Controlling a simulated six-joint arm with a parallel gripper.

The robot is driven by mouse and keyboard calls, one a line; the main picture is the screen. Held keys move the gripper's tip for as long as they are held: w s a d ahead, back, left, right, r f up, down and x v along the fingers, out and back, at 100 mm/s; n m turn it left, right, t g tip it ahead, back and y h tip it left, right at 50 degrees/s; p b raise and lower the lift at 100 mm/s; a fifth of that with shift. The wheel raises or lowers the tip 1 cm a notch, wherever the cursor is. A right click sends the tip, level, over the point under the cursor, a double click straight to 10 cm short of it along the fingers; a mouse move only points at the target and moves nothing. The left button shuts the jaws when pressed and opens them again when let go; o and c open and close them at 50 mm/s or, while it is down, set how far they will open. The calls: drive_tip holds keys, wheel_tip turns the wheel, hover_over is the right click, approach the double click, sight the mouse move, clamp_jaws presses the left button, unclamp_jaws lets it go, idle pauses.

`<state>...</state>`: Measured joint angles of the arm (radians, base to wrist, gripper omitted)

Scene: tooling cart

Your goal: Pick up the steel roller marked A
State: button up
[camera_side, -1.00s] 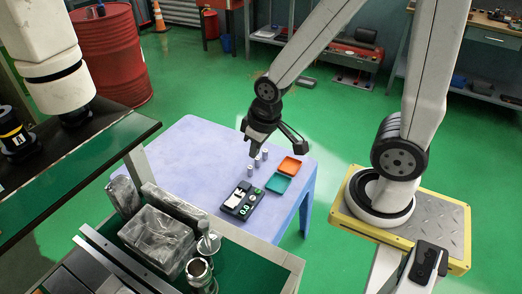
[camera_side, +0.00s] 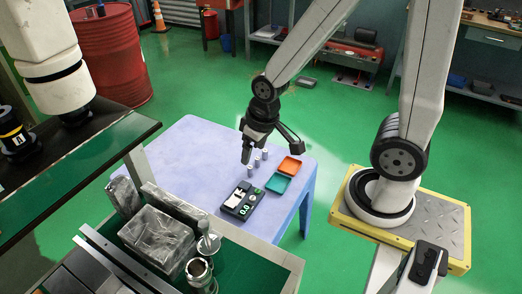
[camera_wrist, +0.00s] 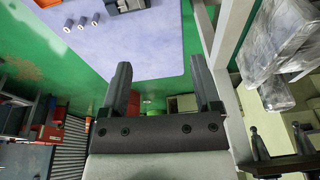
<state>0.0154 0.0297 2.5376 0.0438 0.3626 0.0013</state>
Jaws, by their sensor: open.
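Three small steel rollers stand in a short row on the pale lavender table (camera_side: 190,160): a far one (camera_side: 265,154), a middle one (camera_side: 257,162) and a near one (camera_side: 250,171). In the wrist view they show at the upper left as a left one (camera_wrist: 68,25), a middle one (camera_wrist: 82,21) and a right one (camera_wrist: 95,17). Their marks are too small to read, so I cannot tell which is A. My gripper (camera_side: 246,160) is just left of and above the row. In the wrist view its two fingers (camera_wrist: 160,62) are wide apart with nothing between them.
A teal tray (camera_side: 279,183) and an orange tray (camera_side: 289,166) lie right of the rollers. The table's left part is clear. A green-topped cart (camera_side: 240,262) with wrapped blocks stands in front.

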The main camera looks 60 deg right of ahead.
sight(267, 154)
drive_tip(key=w+d+f+m+t+y, duration=0.25)
drive_tip(key=w+d+f+m, duration=0.55)
drive_tip(key=m, duration=0.4)
drive_tip(key=w+d+f+m+t+y, duration=0.2)
drive_tip(key=w+d+f+m+y, duration=0.3)
drive_tip(key=w+f+m, duration=0.5)
drive_tip(key=s+d+f+m+t+h, duration=0.2)
drive_tip(key=d+f+m+h, duration=0.1)
drive_tip(key=d+f+m, duration=0.2)
drive_tip(key=s+d+f+m+t+h, duration=0.2)
drive_tip(key=d+f+m, duration=0.4)
drive_tip(key=d, duration=0.3)
drive_tip(key=s+d+f+m+t+h, duration=0.2)
drive_tip(key=s+d+f+m+h, duration=0.1)
drive_tip(key=d+f+m+h, duration=0.2)
drive_tip(key=shift+s+d+f+m+h, duration=0.15)
drive_tip(key=shift+d+f+h, duration=0.2)
drive_tip(key=shift+d, duration=0.2)
drive_tip(key=shift+s+d+f+m+h, duration=0.15)
drive_tip(key=shift+d+f+h, duration=0.15)
drive_tip(key=shift+d, duration=0.25)
drive_tip(key=shift+s+d+f+h, duration=0.2)
drive_tip(key=shift+d+h, duration=0.1)
drive_tip(key=shift+x, duration=1.3)
drive_tip(key=shift+w, duration=0.1)
drive_tip(key=shift+x, duration=2.55)
drive_tip(key=shift+f, duration=0.15)
